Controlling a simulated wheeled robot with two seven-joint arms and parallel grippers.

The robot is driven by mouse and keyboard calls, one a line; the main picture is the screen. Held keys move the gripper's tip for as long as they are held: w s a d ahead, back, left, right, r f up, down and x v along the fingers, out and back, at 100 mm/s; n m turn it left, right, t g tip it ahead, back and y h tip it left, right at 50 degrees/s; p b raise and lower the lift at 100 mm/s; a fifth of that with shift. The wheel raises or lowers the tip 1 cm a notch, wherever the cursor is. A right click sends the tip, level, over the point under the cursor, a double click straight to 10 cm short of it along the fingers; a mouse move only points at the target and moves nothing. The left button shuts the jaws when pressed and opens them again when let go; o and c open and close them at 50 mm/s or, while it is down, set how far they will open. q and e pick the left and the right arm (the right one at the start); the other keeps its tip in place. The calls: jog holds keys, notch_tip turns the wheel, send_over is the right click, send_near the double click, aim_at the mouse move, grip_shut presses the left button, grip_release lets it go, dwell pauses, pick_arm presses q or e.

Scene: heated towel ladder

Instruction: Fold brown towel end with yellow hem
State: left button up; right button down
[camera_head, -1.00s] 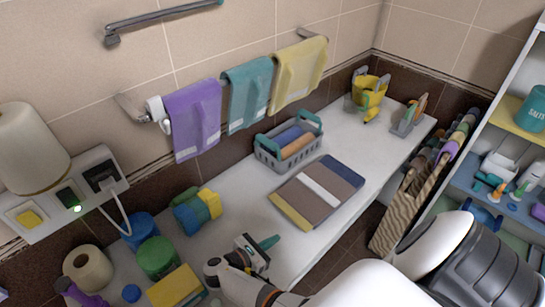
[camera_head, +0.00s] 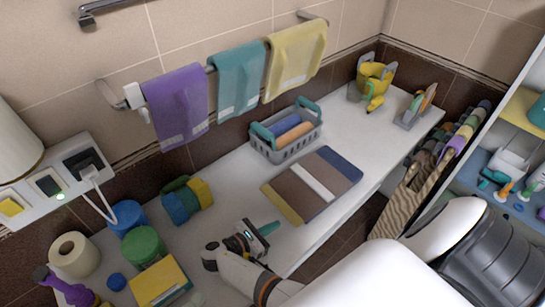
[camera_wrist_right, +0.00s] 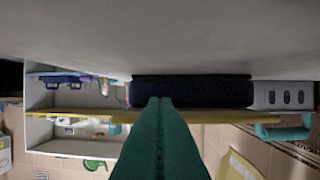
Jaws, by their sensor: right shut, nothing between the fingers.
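The brown towel (camera_head: 290,190) lies flat on the white bench, with a pale stripe across its middle. Its yellow hem (camera_head: 281,202) is the near left end; the far right end is blue. My right gripper (camera_head: 270,228) is shut and empty, low over the bench, to the near left of the yellow hem and apart from it. In the right wrist view its teal fingers (camera_wrist_right: 161,135) are together, pointing toward a dark blue band (camera_wrist_right: 190,93) that I cannot surely identify. My left gripper is not in view.
A grey basket (camera_head: 284,150) with rolled towels stands behind the towel. Hung towels (camera_head: 240,82) line the wall. The bench's front edge is close to my right gripper.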

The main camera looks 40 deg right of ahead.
aim_at(288, 213)
jog(key=shift+f, duration=0.45)
jog(key=shift+d, duration=0.1)
jog(key=shift+d+r, duration=0.1)
jog(key=shift+d, duration=0.65)
jog(key=shift+r+p+x, duration=0.15)
jog(key=shift+p+x, duration=0.1)
jog(key=shift+x, duration=0.35)
jog(key=shift+r+p+x, duration=0.15)
jog(key=shift+p+x, duration=0.05)
jog(key=shift+x, duration=0.4)
jog(key=shift+d+f, duration=0.1)
jog(key=r+p, duration=0.1)
jog(key=p, duration=0.1)
jog(key=r+p, duration=0.2)
jog(key=shift+a+y, duration=0.2)
jog(key=shift+y, duration=0.2)
